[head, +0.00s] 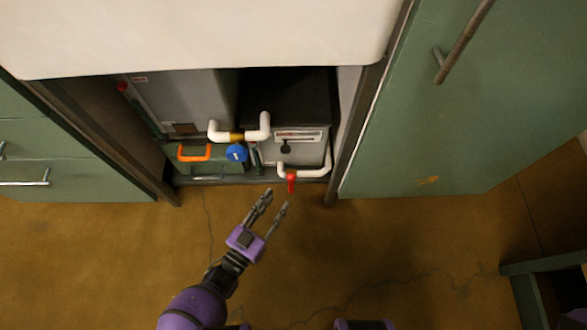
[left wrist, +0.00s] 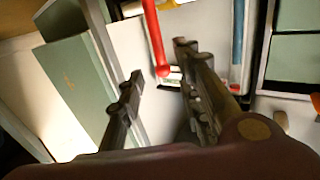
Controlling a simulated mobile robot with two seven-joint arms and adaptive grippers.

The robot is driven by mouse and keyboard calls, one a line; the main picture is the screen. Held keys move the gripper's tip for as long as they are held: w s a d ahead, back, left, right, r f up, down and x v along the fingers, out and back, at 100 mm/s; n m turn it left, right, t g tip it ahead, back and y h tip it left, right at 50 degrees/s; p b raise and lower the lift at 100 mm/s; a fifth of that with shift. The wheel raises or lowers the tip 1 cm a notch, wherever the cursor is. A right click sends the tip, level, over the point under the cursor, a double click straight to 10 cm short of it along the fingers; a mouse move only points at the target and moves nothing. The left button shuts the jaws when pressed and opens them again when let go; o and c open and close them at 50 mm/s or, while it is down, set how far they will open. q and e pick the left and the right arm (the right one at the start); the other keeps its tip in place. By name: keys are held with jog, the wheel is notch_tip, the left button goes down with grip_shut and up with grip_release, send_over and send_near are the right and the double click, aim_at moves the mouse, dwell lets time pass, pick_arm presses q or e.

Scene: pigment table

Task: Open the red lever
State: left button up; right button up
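The red lever (head: 291,182) hangs down from the white pipe (head: 303,172) at the front of the open cabinet bay. In the left wrist view the red lever (left wrist: 157,42) appears as a long red bar with a rounded end, beyond the fingertips and roughly in line with the gap between them. My left gripper (head: 275,199) is open and empty, just in front of and below the lever, and looks apart from it. Its two fingers also show in the left wrist view (left wrist: 158,62). My right gripper does not show.
Behind the lever are a blue valve handle (head: 236,152), an orange handle (head: 194,153) and an upper white pipe (head: 240,134). A green cabinet door (head: 440,130) stands to the right, and green drawers (head: 75,150) to the left. The brown floor (head: 400,235) in front is mostly clear.

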aim_at(289, 183)
pick_arm(q)
jog(key=x, duration=0.2)
jog(key=b+x, duration=0.1)
jog(key=shift+w+d+r, duration=0.2)
jog(key=shift+w, duration=0.15)
jog(key=b+x, duration=0.1)
jog(key=x, duration=0.3)
jog(key=shift+w+d+b, duration=0.15)
jog(key=shift+w+b, duration=0.05)
jog(key=shift+b, duration=0.15)
jog(key=shift+w+d, duration=0.2)
jog(key=shift+w, duration=0.1)
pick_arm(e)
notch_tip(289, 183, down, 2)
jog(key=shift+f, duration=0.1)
pick_arm(q)
grip_shut()
